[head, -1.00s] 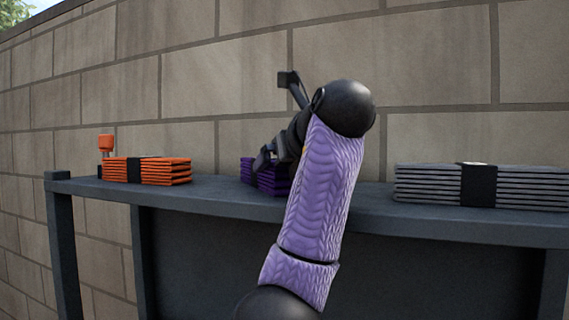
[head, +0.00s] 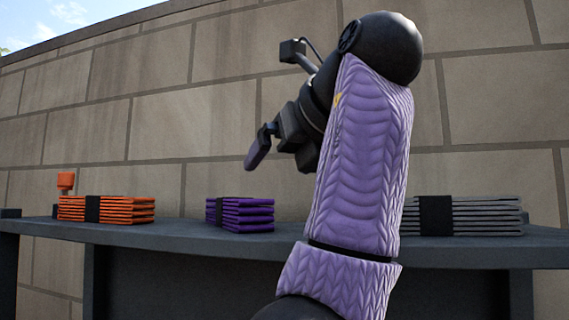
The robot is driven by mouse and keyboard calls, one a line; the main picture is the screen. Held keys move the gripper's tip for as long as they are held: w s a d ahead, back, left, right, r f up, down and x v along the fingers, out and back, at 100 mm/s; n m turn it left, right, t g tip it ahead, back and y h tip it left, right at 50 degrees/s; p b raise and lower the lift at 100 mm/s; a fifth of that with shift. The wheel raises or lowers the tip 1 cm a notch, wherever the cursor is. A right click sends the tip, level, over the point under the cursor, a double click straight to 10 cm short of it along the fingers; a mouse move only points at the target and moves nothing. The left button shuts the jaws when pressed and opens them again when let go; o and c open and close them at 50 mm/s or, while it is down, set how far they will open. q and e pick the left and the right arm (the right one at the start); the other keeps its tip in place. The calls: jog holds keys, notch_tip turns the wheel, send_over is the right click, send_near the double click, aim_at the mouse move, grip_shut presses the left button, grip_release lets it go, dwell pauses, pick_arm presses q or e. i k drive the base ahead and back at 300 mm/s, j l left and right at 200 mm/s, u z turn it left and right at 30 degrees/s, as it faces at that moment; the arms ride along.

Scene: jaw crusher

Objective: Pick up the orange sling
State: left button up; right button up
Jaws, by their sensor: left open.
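The orange sling (head: 125,210) is a flat folded stack with a black band around it. It lies on the dark shelf (head: 160,238) at the left in the head view. My left gripper (head: 256,158) is open and empty, raised above the shelf, to the right of the orange sling and above the purple sling. One purple-tipped finger shows clearly; the other is mostly hidden behind the gripper body. My right gripper is out of view.
A purple folded sling (head: 248,215) lies on the shelf right of the orange one. A grey folded sling (head: 480,216) lies at the right, partly behind my arm. A block wall (head: 230,110) rises behind.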

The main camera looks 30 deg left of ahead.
aim_at(97, 209)
jog(key=u, duration=2.1)
